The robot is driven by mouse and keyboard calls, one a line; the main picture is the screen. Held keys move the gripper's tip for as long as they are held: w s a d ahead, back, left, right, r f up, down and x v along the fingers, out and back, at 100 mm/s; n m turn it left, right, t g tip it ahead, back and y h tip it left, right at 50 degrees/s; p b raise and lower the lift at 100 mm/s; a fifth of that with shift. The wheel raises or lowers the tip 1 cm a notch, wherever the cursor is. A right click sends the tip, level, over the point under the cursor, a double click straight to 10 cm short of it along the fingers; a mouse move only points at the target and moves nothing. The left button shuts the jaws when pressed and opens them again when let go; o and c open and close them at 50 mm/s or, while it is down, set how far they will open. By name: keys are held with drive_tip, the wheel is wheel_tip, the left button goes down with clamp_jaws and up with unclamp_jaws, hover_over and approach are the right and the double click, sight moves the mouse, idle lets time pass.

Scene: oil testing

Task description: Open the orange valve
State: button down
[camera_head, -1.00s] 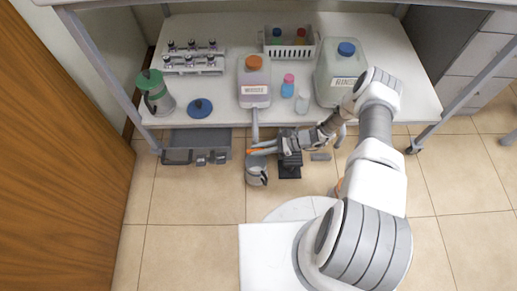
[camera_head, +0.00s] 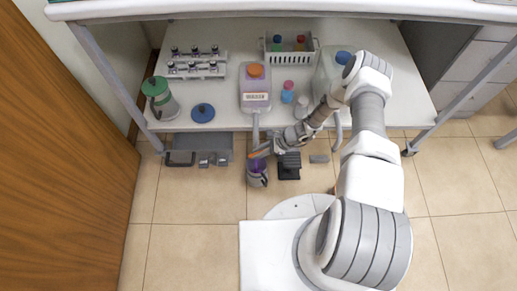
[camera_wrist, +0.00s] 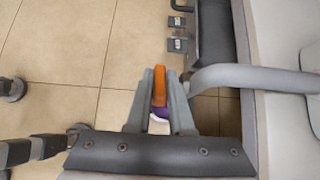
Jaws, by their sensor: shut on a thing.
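The orange valve is a lever on the pipe (camera_head: 255,128) that runs down from the orange-capped jug (camera_head: 255,99). In the wrist view the orange valve handle (camera_wrist: 159,86) sits between the fingers of my gripper (camera_wrist: 160,76), which is shut on it. In the head view my gripper (camera_head: 266,148) reaches in from the right, and the handle (camera_head: 259,153) slants at the pipe's lower end. A grey cup (camera_head: 257,181) stands below the pipe end, with purple (camera_head: 257,164) showing in it. Purple also shows behind the handle in the wrist view (camera_wrist: 161,112).
The shelf (camera_head: 225,122) carries a green-lidded can (camera_head: 160,98), a blue-capped vessel (camera_head: 203,113), small bottles (camera_head: 287,93), a white basket and a large blue-capped jug. A grey tray (camera_head: 197,142) and a black block (camera_head: 289,166) are near the shelf front. The floor in front is clear at left.

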drive_tip(key=h+p, duration=0.1)
drive_tip(key=h, duration=0.2)
drive_tip(key=shift+a+r+p, duration=0.2)
drive_tip(key=shift+r+p, duration=0.05)
drive_tip(key=shift+p, duration=0.1)
drive_tip(key=shift+a+f+h, duration=0.1)
drive_tip(key=shift+f+h, duration=0.05)
drive_tip(key=shift+h, duration=1.05)
drive_tip(key=shift+a+f+h+b, duration=0.1)
drive_tip(key=shift+a+h+b, duration=0.15)
drive_tip(key=shift+h+b, duration=0.95)
drive_tip(key=shift+w+h, duration=0.1)
drive_tip(key=shift+h, duration=0.7)
drive_tip(key=shift+h+b, duration=0.6)
drive_tip(key=shift+b, duration=0.05)
drive_tip(key=c, duration=1.1)
unclamp_jaws()
drive_tip(key=a+r+p, duration=0.1)
drive_tip(key=r+p, duration=0.1)
drive_tip(key=r, duration=0.3)
drive_tip(key=r+p, duration=0.2)
drive_tip(key=r, duration=0.4)
drive_tip(key=a+r+p, duration=0.1)
drive_tip(key=r, duration=0.5)
drive_tip(key=shift+a+r+p, duration=0.15)
drive_tip(key=shift+a+p, duration=0.15)
drive_tip(key=shift+p, duration=0.1)
